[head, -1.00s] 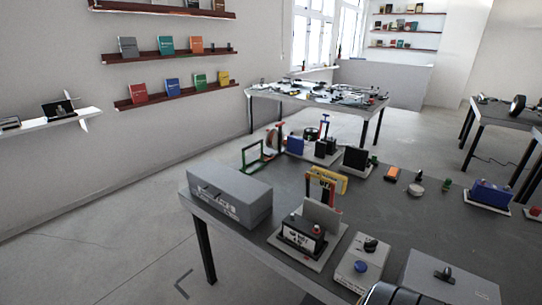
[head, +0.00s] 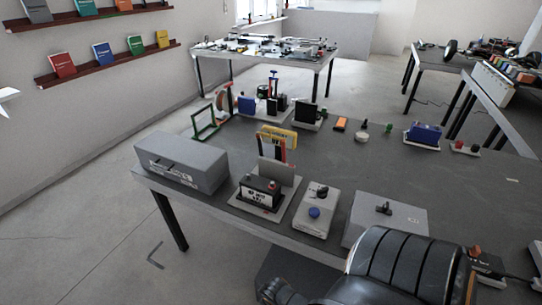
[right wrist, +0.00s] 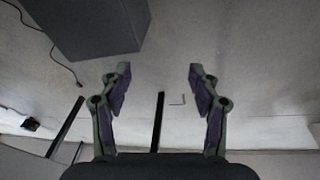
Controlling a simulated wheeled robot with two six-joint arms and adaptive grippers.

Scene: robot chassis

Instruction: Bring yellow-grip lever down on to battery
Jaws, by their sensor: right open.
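The yellow-grip lever (head: 280,132) stands raised on red and dark uprights behind a grey upright plate (head: 285,172) in the head view. The yellow grip is above and apart from the battery. My right gripper (right wrist: 158,70) is open and empty in the right wrist view, facing floor and table legs. My right arm fills the lower right of the head view, with the gripper side low, below the table's front edge. My left gripper is not in view.
A long grey box (head: 180,162) stands left of the battery. A pale box with a blue knob (head: 314,212) and a grey box with a black switch (head: 384,209) stand to the right. A green frame (head: 205,122) and other devices stand behind. The table's middle right is mostly clear.

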